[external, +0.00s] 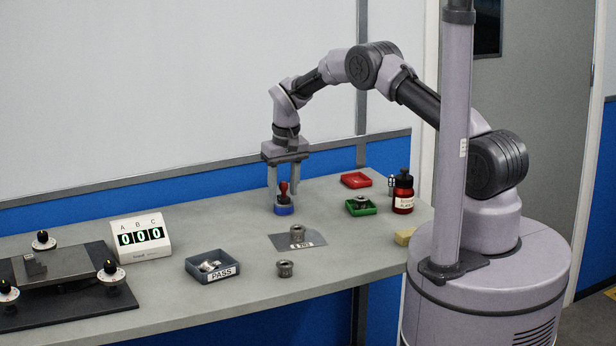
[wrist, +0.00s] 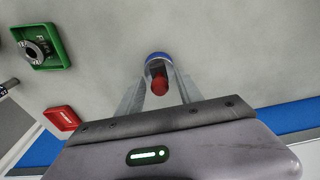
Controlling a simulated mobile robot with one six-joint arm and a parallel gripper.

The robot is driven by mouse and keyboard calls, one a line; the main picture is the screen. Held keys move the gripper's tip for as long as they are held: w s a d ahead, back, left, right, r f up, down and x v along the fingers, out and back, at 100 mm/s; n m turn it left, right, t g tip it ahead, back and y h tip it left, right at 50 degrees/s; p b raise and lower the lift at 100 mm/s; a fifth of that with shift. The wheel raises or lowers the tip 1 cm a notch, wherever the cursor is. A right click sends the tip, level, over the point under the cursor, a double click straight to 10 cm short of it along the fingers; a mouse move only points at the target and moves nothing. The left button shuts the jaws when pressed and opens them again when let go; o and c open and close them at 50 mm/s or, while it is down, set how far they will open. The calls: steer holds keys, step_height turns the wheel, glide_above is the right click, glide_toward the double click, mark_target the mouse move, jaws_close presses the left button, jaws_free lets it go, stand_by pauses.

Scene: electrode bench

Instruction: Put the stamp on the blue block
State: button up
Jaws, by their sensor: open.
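The stamp (external: 284,190) has a red handle and stands upright on the round blue block (external: 284,210) toward the back of the bench. In the wrist view the red stamp handle (wrist: 158,84) shows above the blue block (wrist: 158,57), between the fingers. My gripper (external: 284,202) points straight down over them, with one finger on each side of the stamp. The fingers are open, and they also show in the wrist view (wrist: 159,88). The lower part of the stamp is partly hidden by its handle in the wrist view.
Right of my gripper are a red tray (external: 356,180), a green tray (external: 361,208) with a metal part, and a dark red bottle (external: 403,192). Metal parts (external: 297,233) (external: 285,268) and a PASS bin (external: 212,266) stand in front. A display (external: 141,237) stands left.

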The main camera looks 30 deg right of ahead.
step_height(320, 180, up, 12)
steer(key=s+p, duration=0.1)
steer(key=p, duration=0.2)
step_height(320, 180, up, 12)
steer(key=m+t, duration=0.1)
glide_above(286, 198)
steer(key=s+d, duration=0.4)
steer(key=s, duration=0.2)
steer(key=s+d+r+m+t+y, duration=0.1)
steer(key=s+d+r, duration=0.3)
steer(key=s+r, duration=0.75)
steer(key=s+d+f+m+t, duration=0.1)
steer(key=s+f, duration=0.1)
steer(key=s, duration=0.8)
steer(key=s+d+f+m+t+y, duration=0.1)
steer(key=s+f, duration=0.1)
steer(key=s, duration=0.9)
steer(key=shift+f, duration=0.25)
